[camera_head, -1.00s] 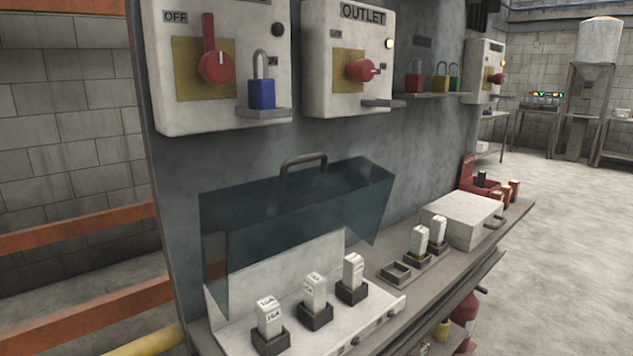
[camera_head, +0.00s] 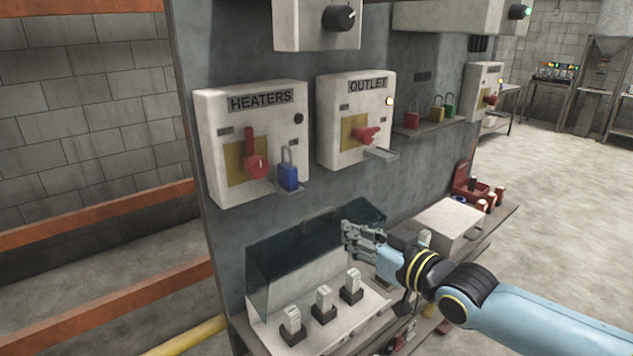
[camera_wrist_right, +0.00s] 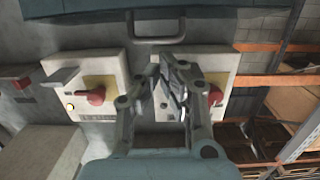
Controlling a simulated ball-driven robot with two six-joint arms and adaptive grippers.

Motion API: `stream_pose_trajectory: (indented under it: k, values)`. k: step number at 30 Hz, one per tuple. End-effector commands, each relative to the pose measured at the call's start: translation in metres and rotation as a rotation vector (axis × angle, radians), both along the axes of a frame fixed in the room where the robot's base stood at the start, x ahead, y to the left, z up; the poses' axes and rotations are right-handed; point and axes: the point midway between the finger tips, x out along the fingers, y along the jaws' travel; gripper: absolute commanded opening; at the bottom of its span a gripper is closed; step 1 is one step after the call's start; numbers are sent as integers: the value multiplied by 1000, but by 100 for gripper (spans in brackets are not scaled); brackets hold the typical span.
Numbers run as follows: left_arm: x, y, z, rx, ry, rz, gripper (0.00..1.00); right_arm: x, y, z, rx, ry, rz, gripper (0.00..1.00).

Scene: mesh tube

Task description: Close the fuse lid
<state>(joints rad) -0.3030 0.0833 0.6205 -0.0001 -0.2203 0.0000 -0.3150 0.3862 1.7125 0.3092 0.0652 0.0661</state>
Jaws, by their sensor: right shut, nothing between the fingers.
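The fuse lid (camera_head: 290,243) is a dark, see-through teal cover. It stands raised and open over the white fuse box (camera_head: 258,331), where several white fuses stand upright in black sockets. My right gripper (camera_head: 347,232) is shut and empty, in front of the lid's right part and hiding some of it. In the right wrist view the lid (camera_wrist_right: 225,20) crosses the top, with its dark handle (camera_wrist_right: 158,40) beyond my fingertips (camera_wrist_right: 165,65). I see a gap there between fingertips and handle. My left gripper is not in view.
The heaters switch box (camera_head: 213,150) with a blue padlock (camera_head: 288,173) and the outlet switch box (camera_head: 330,135) hang above the lid. A closed white box (camera_head: 447,222) stands right of my gripper on the shelf. Orange rails (camera_head: 105,213) run at the left.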

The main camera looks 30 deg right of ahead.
Motion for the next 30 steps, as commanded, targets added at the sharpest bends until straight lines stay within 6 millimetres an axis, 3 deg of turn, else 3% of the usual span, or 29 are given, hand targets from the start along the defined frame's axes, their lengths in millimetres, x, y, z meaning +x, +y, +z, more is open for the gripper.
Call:
stream_pose_trajectory:
  k: [1, 4, 8, 19, 24, 30]
  values:
    - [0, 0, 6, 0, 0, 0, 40, 2, 2, 17, 3, -21, 8, 0]
    - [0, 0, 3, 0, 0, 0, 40, 6, 5, 25, 8, -42, 14, 0]
    - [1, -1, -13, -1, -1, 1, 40, 20, 6, 20, 8, -44, 14, 0]
    - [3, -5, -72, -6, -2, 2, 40, 78, 10, 13, 8, -43, 13, 0]
    - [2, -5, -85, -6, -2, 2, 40, 96, 11, 14, 7, -41, 12, 0]
    - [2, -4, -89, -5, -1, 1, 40, 103, 12, 16, 7, -38, 13, 0]
